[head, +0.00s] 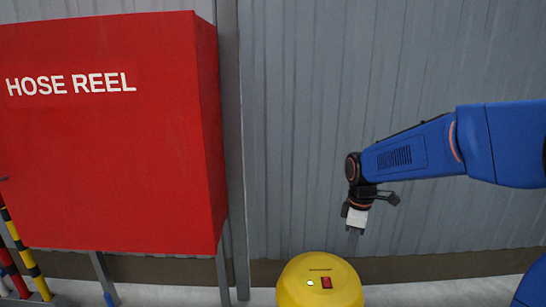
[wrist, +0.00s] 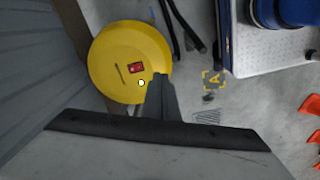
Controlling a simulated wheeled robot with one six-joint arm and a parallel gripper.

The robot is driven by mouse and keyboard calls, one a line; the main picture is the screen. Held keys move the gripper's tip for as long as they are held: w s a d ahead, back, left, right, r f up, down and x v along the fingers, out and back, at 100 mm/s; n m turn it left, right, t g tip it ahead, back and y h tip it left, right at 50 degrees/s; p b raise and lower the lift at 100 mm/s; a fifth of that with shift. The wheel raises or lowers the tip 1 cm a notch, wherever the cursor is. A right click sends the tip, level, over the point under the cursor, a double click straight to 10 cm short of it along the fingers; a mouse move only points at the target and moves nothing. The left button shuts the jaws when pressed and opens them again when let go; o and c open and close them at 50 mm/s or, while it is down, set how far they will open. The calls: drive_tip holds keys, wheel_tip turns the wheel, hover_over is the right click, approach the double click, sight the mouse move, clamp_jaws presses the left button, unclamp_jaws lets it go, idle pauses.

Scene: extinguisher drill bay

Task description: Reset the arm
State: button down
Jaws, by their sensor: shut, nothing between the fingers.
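My gripper (head: 355,229) hangs at the end of my blue arm on the right of the head view, pointing down, with nothing held. It is shut. In the wrist view its dark fingers (wrist: 160,84) reach over the edge of a yellow round-topped unit. The gripper is above the yellow unit (head: 320,282) in the head view, apart from it. The unit's top carries a red switch (head: 326,283) and a small lit spot (head: 310,283). The same unit shows in the wrist view (wrist: 112,50).
A large red cabinet marked HOSE REEL (head: 110,150) stands on legs at the left. A grey corrugated wall (head: 300,110) is close behind my arm. Striped poles (head: 22,250) stand at the lower left. Orange objects (wrist: 312,104) lie on the floor at the right of the wrist view.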

drive_tip(key=s+d+r+m+t, duration=0.2)
drive_tip(key=s+m, duration=0.4)
drive_tip(key=s, duration=0.6)
drive_tip(key=s+d+r+m+t, duration=0.2)
drive_tip(key=s+m, duration=0.5)
drive_tip(key=s, duration=0.6)
drive_tip(key=shift+s+d+t, duration=0.25)
drive_tip(key=shift+d+t, duration=0.05)
drive_tip(key=shift+d, duration=0.5)
drive_tip(key=shift+r, duration=0.1)
